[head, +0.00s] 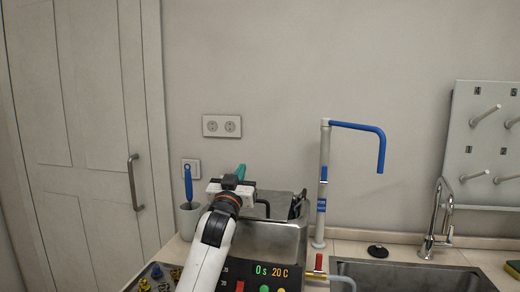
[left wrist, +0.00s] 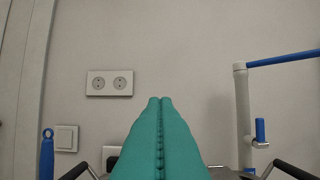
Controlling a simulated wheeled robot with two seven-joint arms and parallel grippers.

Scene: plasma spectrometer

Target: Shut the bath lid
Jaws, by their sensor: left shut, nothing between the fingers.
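The metal bath (head: 270,242) stands on the counter, with a black front panel reading "0 s 20 C". A steel part that may be its lid (head: 281,202) shows at its top; my arm partly covers it, and I cannot tell how far open it is. My left gripper (head: 240,172) is above the bath's left part, with its teal fingers pointing up and away. In the left wrist view the fingers (left wrist: 160,135) are pressed together and empty. Dark handles show low at the left (left wrist: 76,170) and right (left wrist: 292,169). My right gripper is out of view.
A grey-and-blue tap column (head: 322,185) rises right of the bath. A sink (head: 415,278) with a chrome faucet (head: 438,220) lies further right. A blue-handled brush in a cup (head: 190,220) stands left. A wall socket (head: 222,126) is behind; the wall space above is clear.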

